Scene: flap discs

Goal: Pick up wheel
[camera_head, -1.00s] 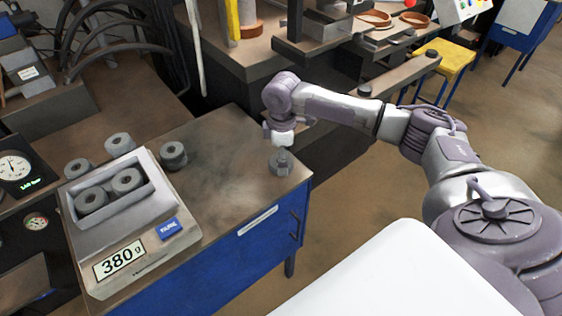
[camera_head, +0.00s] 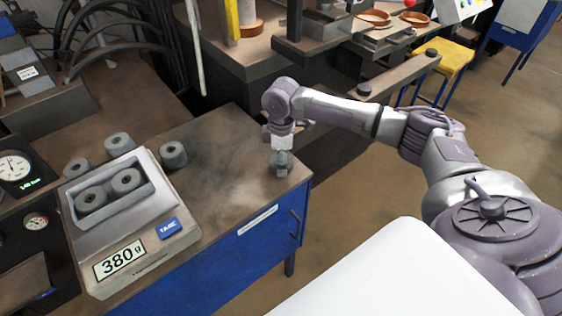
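Grey wheels with centre holes lie at the left. Two of them, a front wheel (camera_head: 91,200) and a rear wheel (camera_head: 126,181), sit in a grey tray (camera_head: 79,216) on a scale reading 380 g. One wheel (camera_head: 173,155) stands on the bench right of the tray, one (camera_head: 119,145) behind it and one (camera_head: 77,168) at its left. My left gripper is out of view.
The scale (camera_head: 150,258) stands at the front left of the bench (camera_head: 225,150). Gauges (camera_head: 15,166) are at the far left. The bench middle is clear. A dark beam (camera_head: 385,95) runs behind my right arm.

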